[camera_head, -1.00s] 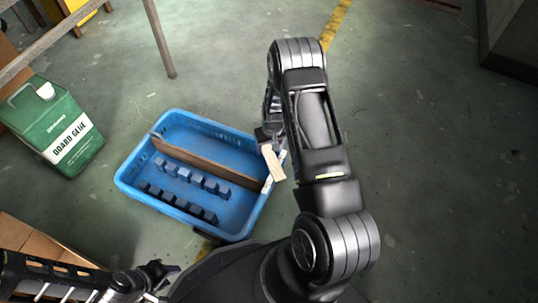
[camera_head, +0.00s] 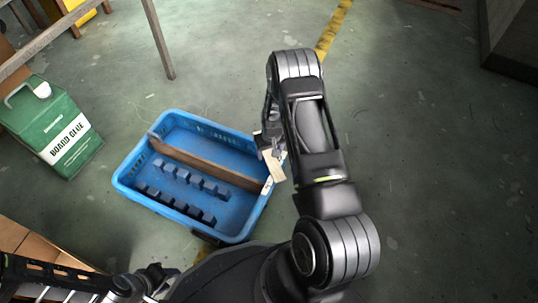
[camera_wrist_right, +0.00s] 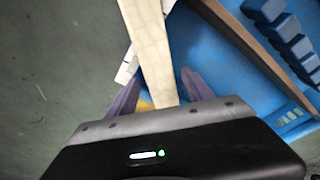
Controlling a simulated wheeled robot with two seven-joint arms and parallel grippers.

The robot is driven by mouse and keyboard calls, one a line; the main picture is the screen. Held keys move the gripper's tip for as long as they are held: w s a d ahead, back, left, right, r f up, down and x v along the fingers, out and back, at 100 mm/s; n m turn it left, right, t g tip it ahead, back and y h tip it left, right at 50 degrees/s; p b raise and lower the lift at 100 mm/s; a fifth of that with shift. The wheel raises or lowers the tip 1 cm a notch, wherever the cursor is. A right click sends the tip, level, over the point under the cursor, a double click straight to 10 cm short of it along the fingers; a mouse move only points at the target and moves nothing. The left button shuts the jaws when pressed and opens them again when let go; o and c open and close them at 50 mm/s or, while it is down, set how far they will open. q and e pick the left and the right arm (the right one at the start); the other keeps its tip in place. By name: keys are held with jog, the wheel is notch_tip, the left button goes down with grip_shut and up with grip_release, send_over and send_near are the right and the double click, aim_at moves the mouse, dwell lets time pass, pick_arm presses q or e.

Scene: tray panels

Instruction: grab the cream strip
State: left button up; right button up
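The cream strip (camera_head: 275,167) is a pale, narrow piece at the right edge of the blue tray (camera_head: 128,170); I cannot tell what supports it. In the right wrist view the strip (camera_wrist_right: 153,45) runs down between the two purplish fingers of my right gripper (camera_wrist_right: 158,92). The fingers are spread, with a gap beside the strip. In the head view my right gripper (camera_head: 272,142) is over the strip's far end and partly hides it. My left gripper (camera_head: 158,276) is low at the left, small and dark; its opening is unclear.
A brown panel (camera_head: 205,163) stands lengthwise in the tray, with rows of dark blue blocks (camera_head: 175,203) in front of it. A green glue can (camera_head: 50,125) stands at the left, near cardboard (camera_head: 30,245). The floor right of my right arm is clear.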

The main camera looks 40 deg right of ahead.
aim_at(269, 155)
jog(key=c, duration=1.2)
jog(key=shift+c, duration=0.2)
notch_tip(269, 155, up, 10)
jog(key=p, duration=0.4)
